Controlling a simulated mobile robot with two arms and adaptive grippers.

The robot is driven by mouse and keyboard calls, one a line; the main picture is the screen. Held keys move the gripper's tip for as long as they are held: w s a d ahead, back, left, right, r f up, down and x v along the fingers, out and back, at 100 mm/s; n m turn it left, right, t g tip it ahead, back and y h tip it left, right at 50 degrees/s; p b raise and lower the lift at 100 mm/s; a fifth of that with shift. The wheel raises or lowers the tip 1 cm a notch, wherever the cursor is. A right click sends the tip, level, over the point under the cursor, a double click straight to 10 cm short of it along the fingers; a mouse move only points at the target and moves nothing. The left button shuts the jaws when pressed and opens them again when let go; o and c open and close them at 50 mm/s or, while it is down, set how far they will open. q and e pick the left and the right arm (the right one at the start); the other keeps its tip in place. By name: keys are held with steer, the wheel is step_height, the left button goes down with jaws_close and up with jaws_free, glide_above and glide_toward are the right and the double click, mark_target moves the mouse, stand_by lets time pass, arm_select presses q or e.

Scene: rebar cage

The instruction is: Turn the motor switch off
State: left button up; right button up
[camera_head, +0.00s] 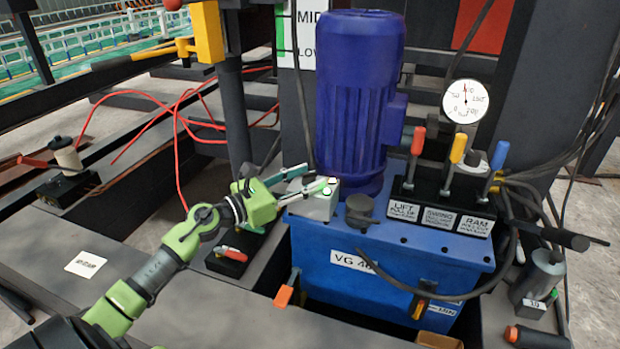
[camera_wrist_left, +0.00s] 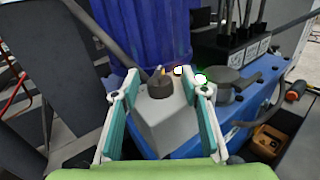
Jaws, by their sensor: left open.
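The motor switch is a light grey box (camera_head: 317,208) on the blue power unit, in front of the blue motor. In the left wrist view the box (camera_wrist_left: 165,128) carries a dark round knob (camera_wrist_left: 160,88) with a pale pointer, and small lit yellow and green lamps lie behind and right of it. My left gripper (camera_head: 312,176) is open at the box. In the wrist view its two fingers (camera_wrist_left: 168,84) stand on either side of the knob, with gaps between. Contact with the box cannot be told. In the head view the fingers hide the knob. My right gripper is in neither view.
The ribbed blue motor (camera_head: 358,95) rises close behind the switch. A round dark cap (camera_head: 360,210) sits to its right. Levers with red, yellow and blue handles and a pressure gauge (camera_head: 466,101) stand further right. Red hoses (camera_head: 180,110) run at the left.

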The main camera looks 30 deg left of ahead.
arm_select(q)
steer(key=shift+w+d, duration=0.25)
steer(key=shift+w, duration=0.4)
steer(key=c, duration=1.2)
steer(key=shift+o, duration=0.2)
